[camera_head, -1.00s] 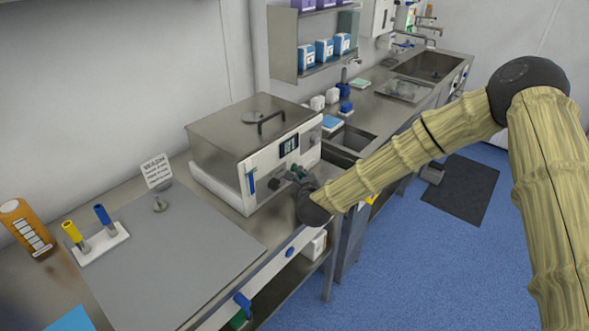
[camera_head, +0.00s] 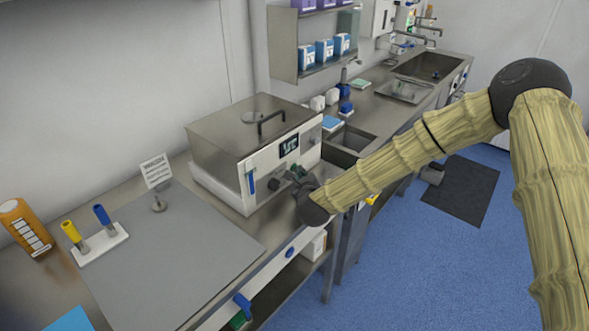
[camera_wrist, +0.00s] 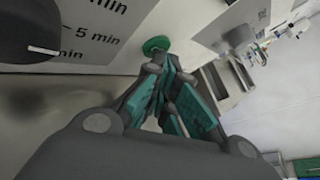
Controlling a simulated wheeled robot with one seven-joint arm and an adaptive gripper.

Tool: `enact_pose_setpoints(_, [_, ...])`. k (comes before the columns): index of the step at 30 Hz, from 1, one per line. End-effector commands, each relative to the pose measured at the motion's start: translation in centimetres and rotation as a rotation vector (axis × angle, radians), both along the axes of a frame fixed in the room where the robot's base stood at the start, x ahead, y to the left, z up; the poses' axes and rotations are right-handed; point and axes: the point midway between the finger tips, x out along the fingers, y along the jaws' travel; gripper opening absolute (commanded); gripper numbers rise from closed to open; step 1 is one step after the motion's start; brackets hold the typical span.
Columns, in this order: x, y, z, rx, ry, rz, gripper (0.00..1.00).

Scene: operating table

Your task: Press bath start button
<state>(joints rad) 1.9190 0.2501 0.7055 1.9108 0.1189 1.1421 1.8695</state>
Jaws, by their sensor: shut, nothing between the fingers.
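The bath (camera_head: 252,140) is a steel box with a lid handle and a pale front panel holding a small lit display (camera_head: 289,147). The round green button (camera_wrist: 155,45) shows on the panel in the wrist view. My gripper (camera_wrist: 160,66) is shut and empty, its fingertips right at the lower edge of the button. I cannot tell for sure whether they touch it. In the head view my gripper (camera_head: 297,174) is at the front panel and hides the button there.
A dark knob (camera_wrist: 40,30) sits beside the button. A grey mat (camera_head: 170,255), a small sign (camera_head: 156,172) and a white holder (camera_head: 100,243) with yellow and blue items lie left of the bath. A sink (camera_head: 430,68) is at the back right.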

Motion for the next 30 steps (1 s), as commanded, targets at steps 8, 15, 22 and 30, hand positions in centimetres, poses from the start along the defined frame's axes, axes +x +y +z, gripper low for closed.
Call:
enact_pose_setpoints(8, [-0.7, -1.0, -0.1, 0.001, 0.001, -0.001, 0.0])
enact_pose_setpoints(15, [-0.8, -1.1, 0.0, 0.0, 0.0, 0.0, 0.0])
enact_pose_setpoints(22, [-1.1, -1.6, -0.1, 0.0, 0.001, 0.0, 0.0])
enact_pose_setpoints(30, [-2.3, -3.2, -0.1, 0.0, 0.001, 0.0, 0.0])
